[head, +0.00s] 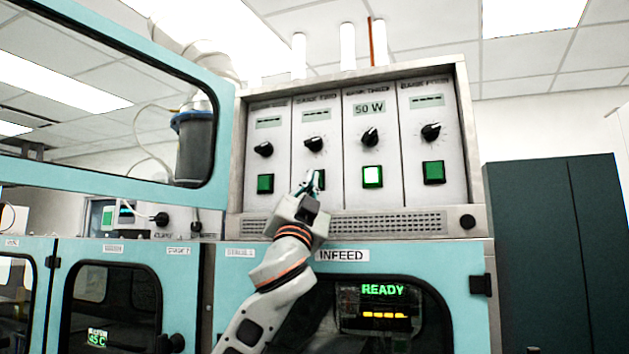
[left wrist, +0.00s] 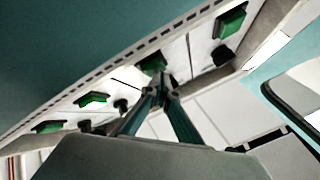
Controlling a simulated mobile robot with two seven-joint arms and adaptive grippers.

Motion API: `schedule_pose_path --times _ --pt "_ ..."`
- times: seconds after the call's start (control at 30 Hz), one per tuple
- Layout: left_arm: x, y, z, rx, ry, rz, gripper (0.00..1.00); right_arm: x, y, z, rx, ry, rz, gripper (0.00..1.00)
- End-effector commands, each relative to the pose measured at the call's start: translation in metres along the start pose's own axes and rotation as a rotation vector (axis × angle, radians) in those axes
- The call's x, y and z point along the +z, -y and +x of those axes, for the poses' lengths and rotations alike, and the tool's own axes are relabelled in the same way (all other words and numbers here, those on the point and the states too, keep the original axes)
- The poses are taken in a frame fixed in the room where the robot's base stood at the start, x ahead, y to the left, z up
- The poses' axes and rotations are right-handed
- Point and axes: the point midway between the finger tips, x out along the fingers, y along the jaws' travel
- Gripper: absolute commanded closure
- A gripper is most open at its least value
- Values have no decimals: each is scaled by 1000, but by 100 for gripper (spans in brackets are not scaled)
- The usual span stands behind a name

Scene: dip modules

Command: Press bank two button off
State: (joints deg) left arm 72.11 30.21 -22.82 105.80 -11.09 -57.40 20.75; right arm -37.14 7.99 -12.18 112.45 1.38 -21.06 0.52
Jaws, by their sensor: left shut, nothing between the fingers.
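A control panel (head: 355,200) holds a row of bank modules, each with a display, a black knob and a green button. The second module from the left has a dashed display (head: 315,114) and a dark green button (head: 316,171), partly hidden by my left gripper (head: 312,183). The third module's button (head: 372,176) is brightly lit, under a display (head: 369,108) reading 50 W. My left gripper is shut and empty, its tips at the second button. In the left wrist view, the closed fingertips (left wrist: 160,84) overlap a green button (left wrist: 152,63); I cannot tell whether they touch.
The first button (head: 265,184) and fourth button (head: 434,172) are dark green, beside the middle pair. A vent grille (head: 390,223) and black latch knob (head: 467,221) lie below. An INFEED door (head: 342,255) with a READY screen (head: 382,290) is under the panel.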

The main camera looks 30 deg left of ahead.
Motion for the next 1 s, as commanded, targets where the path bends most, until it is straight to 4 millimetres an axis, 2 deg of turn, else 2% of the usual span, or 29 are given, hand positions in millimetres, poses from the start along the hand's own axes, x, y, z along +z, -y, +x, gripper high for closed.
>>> schedule_pose_path --times 0.53,1.0 --pt "-26 25 -34 -2 -3 -1 100 2 0 1 0 0 0 60" --pt "-28 27 -37 -1 -3 0 100 2 0 1 0 1 0 60"
